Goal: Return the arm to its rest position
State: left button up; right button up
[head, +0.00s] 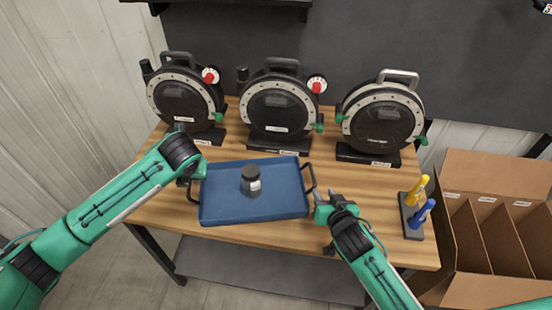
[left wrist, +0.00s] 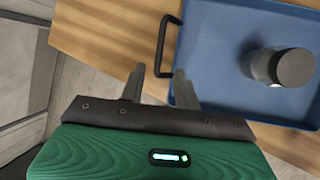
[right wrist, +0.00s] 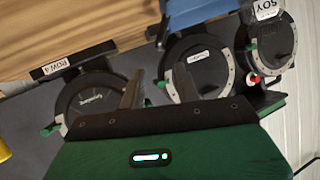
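My left gripper (head: 186,180) is beside the left handle of the blue tray (head: 220,212). In the left wrist view its fingers (left wrist: 158,86) are apart and empty, with the black tray handle (left wrist: 166,45) just beyond them. My right gripper (head: 328,214) is off the tray's right end, near the right handle (head: 310,178). In the right wrist view its fingers (right wrist: 158,90) are apart with nothing between them. A dark jar (head: 251,181) with a pale label stands upright on the tray.
Three round seed meters, left (head: 186,97), middle (head: 278,108) and right (head: 382,118), stand along the table's back. A stand (head: 412,218) with yellow and blue tools is at right. A divided cardboard box (head: 490,225) is right of the table (head: 385,225).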

jog(key=shift+s+r, duration=0.1)
jog(key=shift+s, duration=0.15)
dwell(0.3)
